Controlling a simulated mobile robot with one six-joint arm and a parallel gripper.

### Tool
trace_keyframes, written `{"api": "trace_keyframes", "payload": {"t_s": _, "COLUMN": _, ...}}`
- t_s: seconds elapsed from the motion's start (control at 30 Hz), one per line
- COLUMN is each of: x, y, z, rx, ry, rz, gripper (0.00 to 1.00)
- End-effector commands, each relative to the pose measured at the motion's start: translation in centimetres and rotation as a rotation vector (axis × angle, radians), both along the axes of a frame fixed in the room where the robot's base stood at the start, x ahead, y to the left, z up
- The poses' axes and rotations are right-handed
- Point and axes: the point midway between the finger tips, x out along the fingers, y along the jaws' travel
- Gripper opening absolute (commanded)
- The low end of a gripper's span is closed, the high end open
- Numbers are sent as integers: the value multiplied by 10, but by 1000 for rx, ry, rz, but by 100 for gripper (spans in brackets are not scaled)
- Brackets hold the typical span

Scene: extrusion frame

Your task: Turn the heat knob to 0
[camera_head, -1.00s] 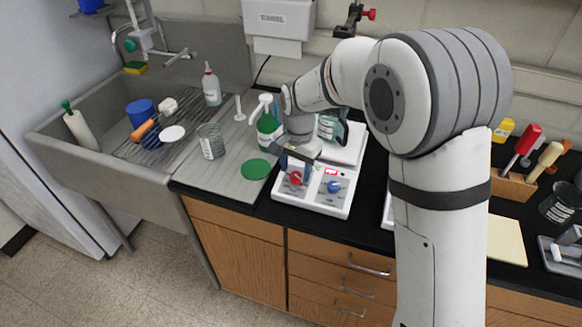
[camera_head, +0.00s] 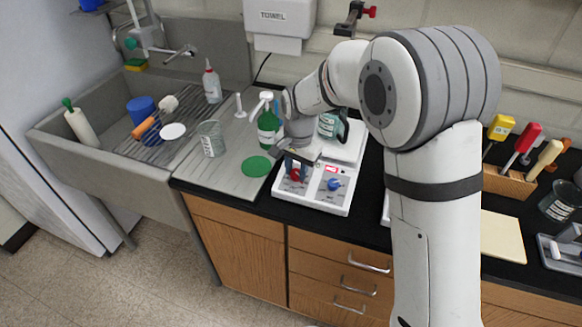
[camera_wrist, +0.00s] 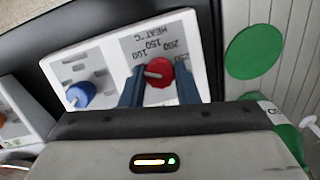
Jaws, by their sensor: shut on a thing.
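The heat knob (camera_wrist: 159,73) is red with a pale pointer bar, on the white front panel of the hot plate (camera_head: 318,201). In the wrist view its dial is marked "HEAT °C", with 100, 150 and 200 readable. The pointer aims toward the 100 side; the 0 mark is not readable. My gripper (camera_wrist: 159,90) is shut on the red knob, one blue-grey finger on each side. In the head view the knob (camera_head: 297,175) is partly covered by my gripper (camera_head: 297,168). A blue knob (camera_head: 333,185) sits to its right.
A green disc (camera_head: 256,166) lies left of the hot plate. A second white device with an orange knob (camera_wrist: 3,119) shows at the wrist view's left edge. The counter's front edge is close.

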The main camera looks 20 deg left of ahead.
Motion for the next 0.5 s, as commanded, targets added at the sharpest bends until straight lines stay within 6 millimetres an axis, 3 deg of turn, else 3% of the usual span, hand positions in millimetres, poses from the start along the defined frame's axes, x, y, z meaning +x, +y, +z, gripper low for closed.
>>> {"api": "trace_keyframes", "payload": {"t_s": 0.03, "x": 0, "y": 15, "z": 0, "rx": 3, "ry": -2, "rz": 2, "gripper": 10}}
{"api": "trace_keyframes", "payload": {"t_s": 0.1, "x": 0, "y": 8, "z": 1, "rx": 4, "ry": -2, "rz": 4, "gripper": 5}}
{"api": "trace_keyframes", "payload": {"t_s": 0.5, "x": 0, "y": 4, "z": 1, "rx": -21, "ry": -4, "rz": 124, "gripper": 5}}
